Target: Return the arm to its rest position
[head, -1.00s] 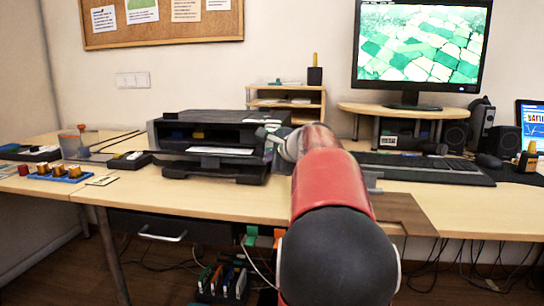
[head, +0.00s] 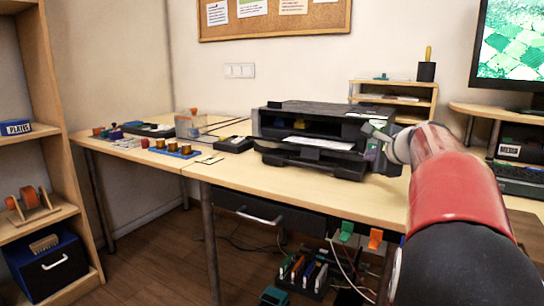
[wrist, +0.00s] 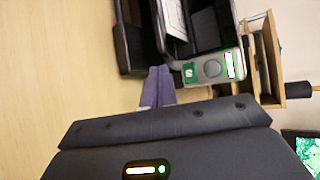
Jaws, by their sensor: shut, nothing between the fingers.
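My arm reaches up from the lower right of the head view over the desk, with its red link in front. My gripper (head: 378,138) is at the arm's far end, beside the right side of the black printer (head: 318,135), and is small and partly hidden there. In the wrist view my gripper (wrist: 158,86) shows its two purple-grey fingers together, with nothing between them. Beyond the fingertips is the printer's grey control panel (wrist: 207,68) with a green screen. I cannot tell whether the fingertips touch the printer.
The wooden desk (head: 215,178) has a blue block with orange-brown cylinders (head: 173,148) left of the printer. A small wooden shelf (head: 393,98) stands behind. A tall shelf (head: 50,155) is at far left. Floor (head: 160,250) is clear left of the desk drawer.

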